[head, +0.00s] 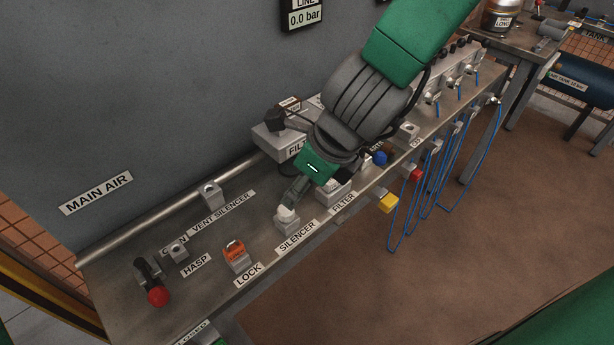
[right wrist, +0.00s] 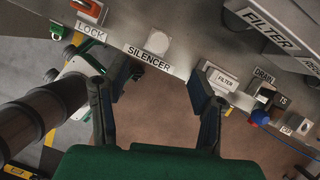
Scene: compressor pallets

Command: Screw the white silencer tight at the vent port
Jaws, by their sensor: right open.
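The white silencer (head: 287,213) sits in a small grey holder (head: 288,226) behind the SILENCER label, on the bench's front part. It also shows as a pale block (right wrist: 157,42) in the right wrist view. My right gripper (head: 294,195) is just above the silencer in the head view, its fingers pointing down at it. In the right wrist view its two dark fingers (right wrist: 160,80) are wide apart with nothing between them. The vent port (head: 211,194), a grey block by the VENT SILENCER label, stands farther back and left. My left gripper is not in view.
An orange lock (head: 235,251) and a red-knobbed lever (head: 157,296) stand to the left on the bench. A filter box (head: 283,138) stands behind my right arm. A pipe (head: 165,220) runs along the wall. Blue hoses (head: 424,200) hang off the front edge at right.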

